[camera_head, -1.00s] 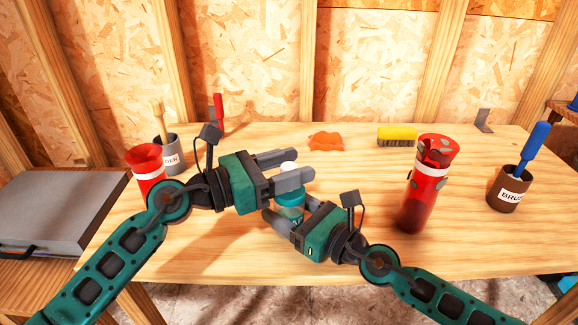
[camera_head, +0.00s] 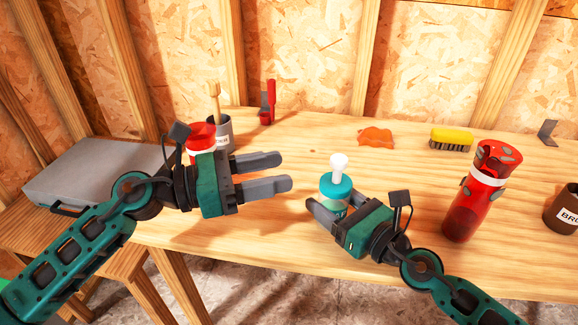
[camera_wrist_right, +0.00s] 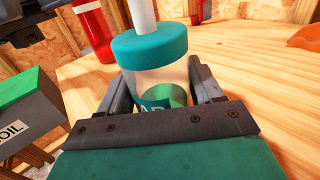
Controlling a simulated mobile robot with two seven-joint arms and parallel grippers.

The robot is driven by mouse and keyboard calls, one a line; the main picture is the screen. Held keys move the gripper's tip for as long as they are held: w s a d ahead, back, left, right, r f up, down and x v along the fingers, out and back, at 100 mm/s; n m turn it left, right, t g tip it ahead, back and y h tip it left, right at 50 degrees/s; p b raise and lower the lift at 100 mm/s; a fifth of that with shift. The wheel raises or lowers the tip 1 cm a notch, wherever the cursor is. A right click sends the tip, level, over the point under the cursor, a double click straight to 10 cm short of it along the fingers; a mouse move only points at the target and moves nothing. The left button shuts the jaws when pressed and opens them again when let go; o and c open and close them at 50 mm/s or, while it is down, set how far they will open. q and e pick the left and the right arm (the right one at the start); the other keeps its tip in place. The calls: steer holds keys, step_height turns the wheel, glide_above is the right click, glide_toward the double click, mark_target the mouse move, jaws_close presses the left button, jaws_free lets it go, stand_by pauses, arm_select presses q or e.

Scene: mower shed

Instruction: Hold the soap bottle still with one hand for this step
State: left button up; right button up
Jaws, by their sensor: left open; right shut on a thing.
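The soap bottle (camera_head: 336,187) stands upright on the workbench, with a teal collar, a white pump top and a clear body holding green liquid. My right gripper (camera_head: 326,212) is shut around its body from the front right. In the right wrist view the bottle (camera_wrist_right: 150,60) sits between the two fingers of my right gripper (camera_wrist_right: 155,85), and its label is partly hidden by the gripper's palm. My left gripper (camera_head: 284,172) is open and empty to the left of the bottle, apart from it, with its fingers pointing right.
A red bottle (camera_head: 475,200) stands right of my right gripper. A yellow brush (camera_head: 451,139) and an orange cloth (camera_head: 376,137) lie behind. A brown labelled pot (camera_head: 562,212) is at the right edge. A red container (camera_head: 200,138) and grey pot (camera_head: 218,130) stand behind my left arm.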

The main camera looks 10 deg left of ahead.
stand_by(0.3)
steer(key=o, duration=1.2)
